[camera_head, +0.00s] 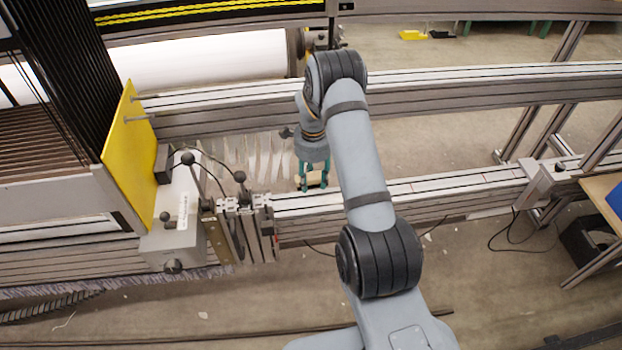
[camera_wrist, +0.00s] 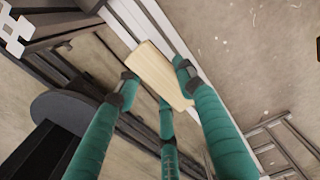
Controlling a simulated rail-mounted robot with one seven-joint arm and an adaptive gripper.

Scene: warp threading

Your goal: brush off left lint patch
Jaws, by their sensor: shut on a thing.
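My gripper (camera_head: 313,176) has teal fingers and is shut on a pale wooden block, likely the brush (camera_head: 317,182). It holds the block just above or at the front rail, right of the clamp with black knobs. In the wrist view my gripper (camera_wrist: 157,84) has its fingers on either side of the wooden block (camera_wrist: 158,72), with a third finger below it. Any bristles are hidden. Whitish strips (camera_head: 255,155) lie left of my gripper, behind the rail. I cannot tell whether these are lint, and no left lint patch stands out clearly.
The metal rail (camera_head: 420,188) runs right from the knobbed clamp (camera_head: 240,190). A yellow plate (camera_head: 130,155) and black warp threads (camera_head: 70,70) stand at the left. A white roll (camera_head: 215,62) and another rail (camera_head: 450,90) lie behind. Open floor shows in front.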

